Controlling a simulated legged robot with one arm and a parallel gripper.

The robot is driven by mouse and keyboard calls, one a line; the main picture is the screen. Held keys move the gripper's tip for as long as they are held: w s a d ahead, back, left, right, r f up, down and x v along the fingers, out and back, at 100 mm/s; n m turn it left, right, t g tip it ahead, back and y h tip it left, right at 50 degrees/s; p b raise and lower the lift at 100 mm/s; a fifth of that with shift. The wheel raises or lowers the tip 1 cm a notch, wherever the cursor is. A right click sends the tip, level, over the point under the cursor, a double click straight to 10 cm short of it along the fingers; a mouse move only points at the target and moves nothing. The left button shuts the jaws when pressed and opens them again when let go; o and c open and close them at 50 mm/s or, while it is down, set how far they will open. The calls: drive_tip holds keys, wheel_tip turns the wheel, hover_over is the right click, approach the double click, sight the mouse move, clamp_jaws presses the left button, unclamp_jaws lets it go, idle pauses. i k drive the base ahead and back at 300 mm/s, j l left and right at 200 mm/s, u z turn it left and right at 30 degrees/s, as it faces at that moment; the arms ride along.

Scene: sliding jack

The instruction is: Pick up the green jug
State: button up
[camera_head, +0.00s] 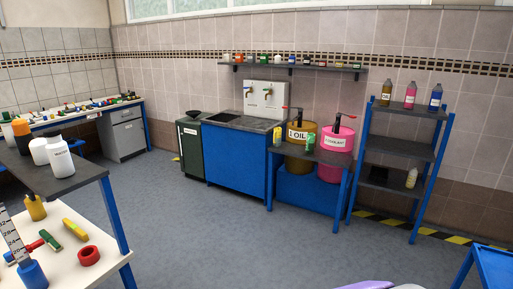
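My gripper is not in view.
The gold oil barrel (300,148) and pink coolant barrel (337,146) stand behind the table (322,157). A blue shelf rack (405,148) with bottles is to the right, a sink cabinet (237,157) to the left. The grey floor (240,240) ahead is clear.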

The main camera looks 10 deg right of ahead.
sight(310, 137)
drive_tip(key=i+l+z, duration=0.3)
drive_tip(key=i, duration=0.15)
drive_tip(key=i+l+z, duration=0.15)
drive_tip(key=i+z, duration=0.15)
drive_tip(key=i, duration=0.15)
drive_tip(key=i+z, duration=0.3)
drive_tip(key=i, duration=0.2)
drive_tip(key=i+l+u, duration=0.15)
drive_tip(key=i+u, duration=0.15)
drive_tip(key=i, duration=0.3)
drive_tip(key=i+l+u, duration=0.3)
drive_tip(key=i, duration=0.3)
drive_tip(key=i+l+u, duration=0.3)
drive_tip(key=i, duration=0.25)
drive_tip(key=i+l+u, duration=0.6)
drive_tip(key=l, duration=0.15)
drive_tip(key=i+l+u, duration=0.3)
drive_tip(key=l, duration=0.15)
drive_tip(key=k, duration=0.1)
